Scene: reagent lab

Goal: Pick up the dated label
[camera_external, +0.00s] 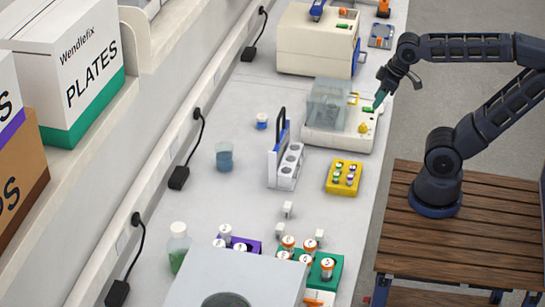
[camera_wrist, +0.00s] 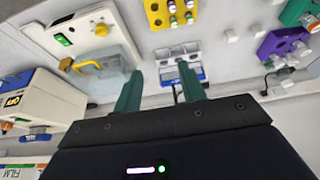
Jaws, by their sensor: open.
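I cannot pick out a dated label for certain in either view; any writing that small is unreadable. My gripper (camera_external: 379,100) is above the right edge of the bench, by the white instrument (camera_external: 340,135) with a clear cover. In the wrist view my gripper (camera_wrist: 160,88) shows two teal fingers spread apart, with nothing between them. Past the fingers are the white-and-blue tube stand (camera_wrist: 180,62) and the instrument's clear cover.
A yellow rack (camera_external: 344,178) of small vials stands in front of the instrument. A cream machine (camera_external: 318,40) stands behind it. A beaker (camera_external: 224,157), small white blocks (camera_external: 288,209) and a green rack (camera_external: 325,283) occupy the bench. Bare bench lies left of the instrument.

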